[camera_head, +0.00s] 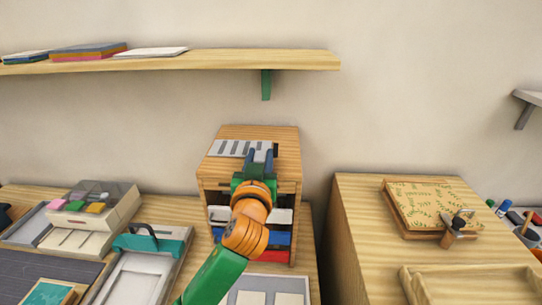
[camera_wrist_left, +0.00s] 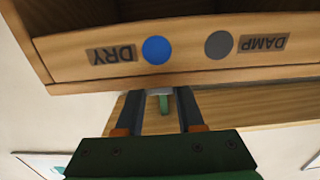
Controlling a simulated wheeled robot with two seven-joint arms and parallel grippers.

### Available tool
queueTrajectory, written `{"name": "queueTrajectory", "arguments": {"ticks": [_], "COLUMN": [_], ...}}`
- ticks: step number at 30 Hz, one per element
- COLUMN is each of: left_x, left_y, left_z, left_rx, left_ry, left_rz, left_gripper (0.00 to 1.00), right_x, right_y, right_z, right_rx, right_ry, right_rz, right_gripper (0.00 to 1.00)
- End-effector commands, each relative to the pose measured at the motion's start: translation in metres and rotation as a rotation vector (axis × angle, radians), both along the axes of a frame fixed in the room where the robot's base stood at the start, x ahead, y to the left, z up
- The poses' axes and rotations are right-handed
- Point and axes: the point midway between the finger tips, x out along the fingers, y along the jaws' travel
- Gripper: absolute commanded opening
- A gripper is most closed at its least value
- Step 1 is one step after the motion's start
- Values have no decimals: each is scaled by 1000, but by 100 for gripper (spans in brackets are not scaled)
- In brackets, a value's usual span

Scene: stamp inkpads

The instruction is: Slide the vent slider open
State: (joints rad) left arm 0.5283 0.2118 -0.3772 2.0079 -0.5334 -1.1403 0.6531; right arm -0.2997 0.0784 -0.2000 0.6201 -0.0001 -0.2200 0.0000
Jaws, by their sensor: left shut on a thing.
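The vent slider (camera_head: 226,148) is a pale plate with grey slats on top of the wooden cabinet (camera_head: 283,141). My left gripper (camera_head: 260,157) is at the right part of the slider, its fingers pointing away toward the wall. It is shut on a small pale grey piece (camera_wrist_left: 160,91) that shows between the fingertips in the left wrist view, which I take for the slider's tab. The fingers hide part of the slider, and a dark patch shows just right of them. My right gripper is not in view.
The cabinet front has upside-down DRY (camera_wrist_left: 112,54) and DAMP (camera_wrist_left: 264,43) labels in the wrist view. A wall shelf (camera_head: 200,60) with a green bracket (camera_head: 266,84) is above. Trays and boxes stand left; a patterned board (camera_head: 425,203) lies on the right cabinet.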

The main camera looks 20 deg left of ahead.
Motion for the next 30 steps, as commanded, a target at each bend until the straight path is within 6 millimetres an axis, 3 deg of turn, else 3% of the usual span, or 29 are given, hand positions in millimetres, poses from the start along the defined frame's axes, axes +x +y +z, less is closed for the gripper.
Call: {"name": "queueTrajectory", "arguments": {"ticks": [5,6,9,19,30], "left_x": [0,0,0,-3,-65], "left_y": [0,0,0,-2,-20], "left_z": [-1,-1,-1,-1,-2], "left_rx": [0,0,0,-1,-2], "left_ry": [2,2,1,0,0], "left_rz": [0,0,0,-1,-2], "left_gripper": [0,39,66,68,68], "right_x": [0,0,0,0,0], "right_y": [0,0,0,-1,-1], "right_z": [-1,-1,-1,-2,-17], "right_rx": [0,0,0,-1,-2], "right_ry": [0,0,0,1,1], "right_rz": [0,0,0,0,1], "right_gripper": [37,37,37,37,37]}}
